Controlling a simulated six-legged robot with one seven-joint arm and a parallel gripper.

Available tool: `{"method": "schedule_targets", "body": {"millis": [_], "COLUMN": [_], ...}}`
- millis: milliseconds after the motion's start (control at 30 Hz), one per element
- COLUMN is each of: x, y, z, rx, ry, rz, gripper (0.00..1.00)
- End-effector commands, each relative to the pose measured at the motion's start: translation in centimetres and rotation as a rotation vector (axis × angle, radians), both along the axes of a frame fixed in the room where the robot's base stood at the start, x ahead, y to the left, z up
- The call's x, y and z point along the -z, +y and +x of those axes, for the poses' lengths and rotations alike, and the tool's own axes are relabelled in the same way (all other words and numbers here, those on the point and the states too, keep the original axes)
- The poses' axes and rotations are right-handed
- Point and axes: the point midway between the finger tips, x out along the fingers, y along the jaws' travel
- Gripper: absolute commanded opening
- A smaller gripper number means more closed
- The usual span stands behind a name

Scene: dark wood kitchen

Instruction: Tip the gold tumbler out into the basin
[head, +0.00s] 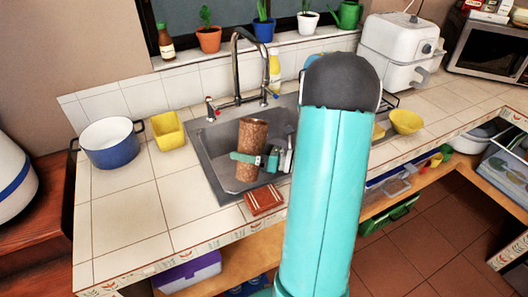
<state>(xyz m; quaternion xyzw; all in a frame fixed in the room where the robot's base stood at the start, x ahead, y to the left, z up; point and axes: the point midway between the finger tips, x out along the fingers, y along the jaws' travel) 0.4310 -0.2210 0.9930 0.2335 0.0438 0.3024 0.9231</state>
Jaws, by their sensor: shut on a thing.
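The gold tumbler (252,138), a tall brownish-gold speckled cylinder, is over the sink basin (212,158). It is close to upright, with its top leaning slightly right in the picture. My gripper (248,159) is shut on its lower half, with a teal finger across its side. The wrist comes in from the right, partly hidden behind my large teal arm. I cannot tell how far the tumbler's bottom is above the basin floor, nor what is inside it.
A tall faucet (236,65) stands behind the basin. A blue-and-white pot (110,143) and a yellow container (167,131) are to the left. A red-brown sponge or dish (264,200) lies at the front edge. A yellow bowl (406,122) is right. The left front counter is clear.

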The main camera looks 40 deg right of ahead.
Motion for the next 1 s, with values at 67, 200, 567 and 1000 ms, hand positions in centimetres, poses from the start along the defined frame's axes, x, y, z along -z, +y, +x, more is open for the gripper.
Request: {"method": "schedule_targets", "body": {"millis": [67,200,567,1000], "x": [0.04,0.17,0.32,-0.11], "y": [-0.21,-0.58,-0.40,-0.04], "z": [0.09,0.32,0.20,0.00], "rx": [0.001,0.001,0.000,0.000], "ry": [0.022,0.066,0.179,0.312], "rz": [0.043,0.123,0.329,0.573], "gripper": [0.27,0.27,0.27,0.27]}}
